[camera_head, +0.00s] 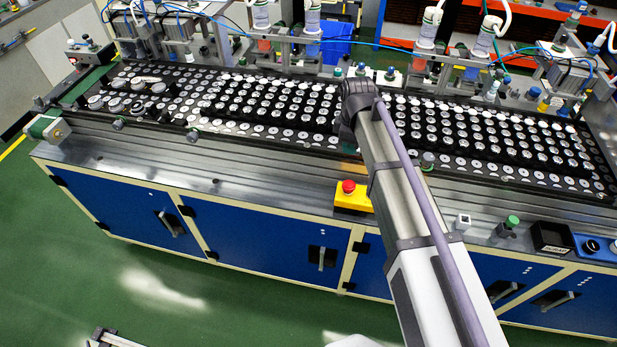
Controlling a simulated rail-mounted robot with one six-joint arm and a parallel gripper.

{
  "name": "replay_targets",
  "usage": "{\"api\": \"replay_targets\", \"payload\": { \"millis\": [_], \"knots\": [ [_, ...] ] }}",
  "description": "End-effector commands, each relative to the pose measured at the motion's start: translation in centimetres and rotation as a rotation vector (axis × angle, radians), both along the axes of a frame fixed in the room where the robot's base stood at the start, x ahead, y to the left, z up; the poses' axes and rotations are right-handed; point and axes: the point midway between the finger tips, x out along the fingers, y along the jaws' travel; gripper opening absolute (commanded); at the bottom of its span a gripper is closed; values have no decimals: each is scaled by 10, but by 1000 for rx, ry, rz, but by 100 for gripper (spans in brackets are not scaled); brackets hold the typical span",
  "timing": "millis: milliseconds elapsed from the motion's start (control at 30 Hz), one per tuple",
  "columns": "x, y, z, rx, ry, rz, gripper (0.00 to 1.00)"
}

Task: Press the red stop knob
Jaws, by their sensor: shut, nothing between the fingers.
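The red stop knob (348,187) is a small round button on top of a yellow box (352,202). The box sits at the front edge of the machine's metal top, just left of my arm (405,200). The knob shows fully and nothing covers it. My arm reaches up from the lower right, and its dark far joint (357,100) is above and beyond the knob in the picture. I cannot make out my gripper's fingers anywhere. Nothing is seen touching the knob.
A long tray (190,138) of round speaker parts runs behind the knob.

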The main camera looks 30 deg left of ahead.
Motion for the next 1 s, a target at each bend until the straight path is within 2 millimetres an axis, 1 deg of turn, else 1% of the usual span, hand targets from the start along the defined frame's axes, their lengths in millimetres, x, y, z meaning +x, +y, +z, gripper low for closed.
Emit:
{"api": "replay_targets", "payload": {
  "millis": [33,133,400,533,667,1000],
  "knots": [
    [-1,-2,-1,0,0,48,0],
    [-1,-2,-1,0,0,102,0],
    [-1,-3,-1,0,0,104,0],
    [-1,-3,-9,0,0,103,0],
    [-1,-3,-29,0,0,103,0],
    [-1,-3,-105,0,0,102,0]
  ]
}}
